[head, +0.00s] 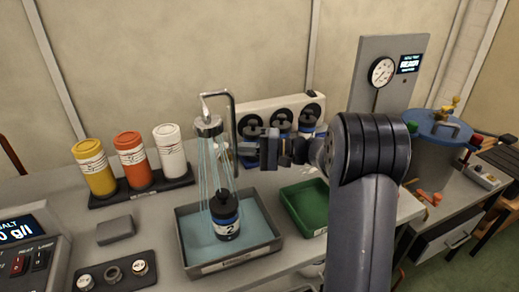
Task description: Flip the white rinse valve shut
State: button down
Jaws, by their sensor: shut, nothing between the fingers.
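Thin streams of water fall from the head around a black bottle (227,218) labelled 2, which stands upright in the tray. My gripper (264,149) is shut and empty, to the right of the pipe and lower than the shower head. It points left, apart from the whitish piece.
The grey tray (185,237) holds bluish water. A green tray (310,195) lies to its right. A white rack (262,107) with several dark round lids is behind my gripper. Yellow, orange and white bottles (168,148) stand at left. A gauge panel (402,50) stands at right.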

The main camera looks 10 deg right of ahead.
aim_at(218, 149)
jog(key=shift+x, duration=1.3)
jog(key=t+b, duration=0.1)
jog(key=a+m+t+b, duration=0.1)
jog(key=b, duration=0.1)
jog(key=shift+s+a+m+h, duration=0.1)
jog(key=shift+a+m+h, duration=0.2)
jog(key=shift+h, duration=0.1)
jog(key=shift+d, duration=0.1)
